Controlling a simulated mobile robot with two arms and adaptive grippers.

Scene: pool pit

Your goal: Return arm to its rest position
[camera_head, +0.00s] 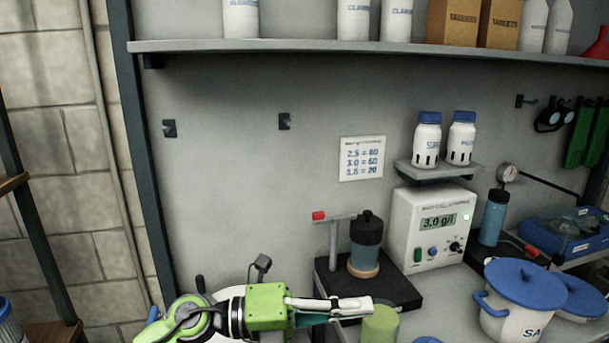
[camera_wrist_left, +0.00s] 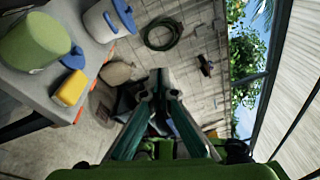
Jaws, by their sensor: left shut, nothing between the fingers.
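My left arm comes in from the lower left in the head view, green and white. My left gripper (camera_head: 352,305) points right, in front of the black stand, close to a green cylinder (camera_head: 380,325); I cannot tell from this view whether they touch. In the left wrist view the gripper (camera_wrist_left: 160,80) has its fingertips together with nothing between them. The green cylinder (camera_wrist_left: 35,42) shows there at the upper left on the bench, apart from the fingers. My right gripper is not seen in either view.
A black stand (camera_head: 400,292) holds a dark-topped jar (camera_head: 366,245). A meter reading 3.0 g/l (camera_head: 430,222) stands behind it. A white pot with blue lid (camera_head: 515,310) is at right. A yellow block (camera_wrist_left: 70,88) lies near the bench edge. A hose (camera_wrist_left: 164,34) lies on the paving.

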